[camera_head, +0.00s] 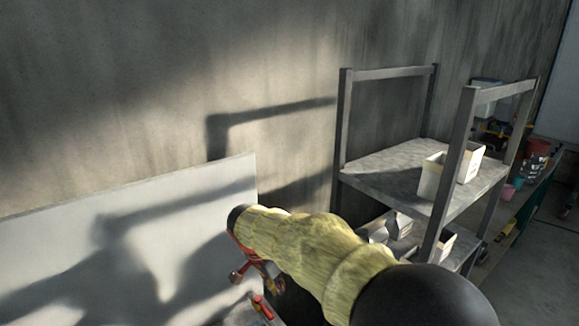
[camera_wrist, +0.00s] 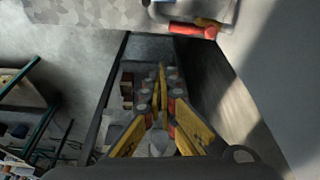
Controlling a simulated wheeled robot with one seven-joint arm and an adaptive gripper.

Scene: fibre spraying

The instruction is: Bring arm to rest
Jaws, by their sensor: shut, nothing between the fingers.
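My arm (camera_head: 310,248), in a yellow-green sleeve, reaches from the lower right toward the white panel in the head view. My gripper (camera_wrist: 161,70) shows in the wrist view with its yellow fingers together at the tips and nothing between them. The head view does not show the fingers clearly; red parts show below the end of the sleeve, partly hidden by the arm. Below the gripper in the wrist view is a dark, narrow area with several small round and boxy items, apart from the fingers as far as I can tell.
A white panel (camera_head: 60,250) stands against the concrete wall at left. A grey metal shelf (camera_head: 385,165) holds white bins (camera_head: 432,175) at right. A red-handled item (camera_head: 262,307) lies near the panel's lower edge. Open floor (camera_head: 535,255) shows at far right.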

